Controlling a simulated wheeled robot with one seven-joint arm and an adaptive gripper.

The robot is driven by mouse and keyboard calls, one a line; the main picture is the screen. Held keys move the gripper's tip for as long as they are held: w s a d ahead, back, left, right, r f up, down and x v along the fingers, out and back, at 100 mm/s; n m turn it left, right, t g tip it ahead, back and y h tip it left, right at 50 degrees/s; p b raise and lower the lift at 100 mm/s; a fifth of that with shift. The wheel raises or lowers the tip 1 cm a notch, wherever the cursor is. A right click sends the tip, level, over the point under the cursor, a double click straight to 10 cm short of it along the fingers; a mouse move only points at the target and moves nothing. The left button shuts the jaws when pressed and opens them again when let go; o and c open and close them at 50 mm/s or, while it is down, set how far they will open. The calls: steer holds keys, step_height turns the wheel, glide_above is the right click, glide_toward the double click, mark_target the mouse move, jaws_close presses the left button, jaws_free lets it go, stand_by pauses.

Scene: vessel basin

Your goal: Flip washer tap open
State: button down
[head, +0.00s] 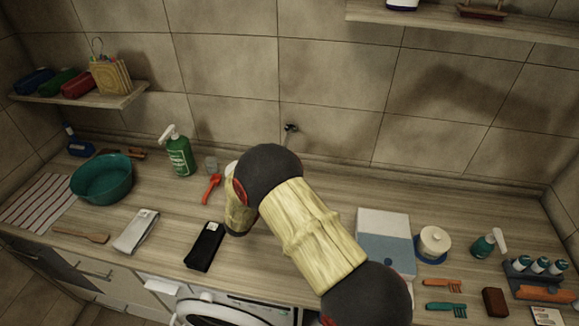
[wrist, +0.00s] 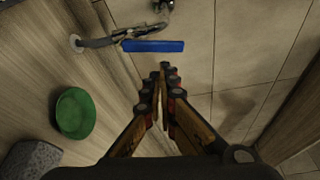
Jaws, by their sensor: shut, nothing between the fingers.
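The washer tap shows in the wrist view as a dark metal fitting (wrist: 160,7) on the tiled wall at the top edge. A grey hose (wrist: 108,39) runs from it to a round outlet in the wooden surface. A flat blue lever (wrist: 153,46) lies across the picture just beyond my fingertips. My gripper (wrist: 165,68) is shut and empty, its tips pointing at the lever with a small gap in the picture; contact cannot be confirmed. In the head view a small metal fitting (head: 291,127) shows on the wall above my arm, which hides my gripper and the lever.
A green bowl (wrist: 75,112) and a grey block (wrist: 30,160) are on the left in the wrist view. A white-and-blue box (head: 384,236) is right.

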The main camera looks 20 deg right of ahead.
steer(key=v, duration=0.7)
steer(key=shift+a, duration=0.2)
steer(key=shift+s, duration=0.1)
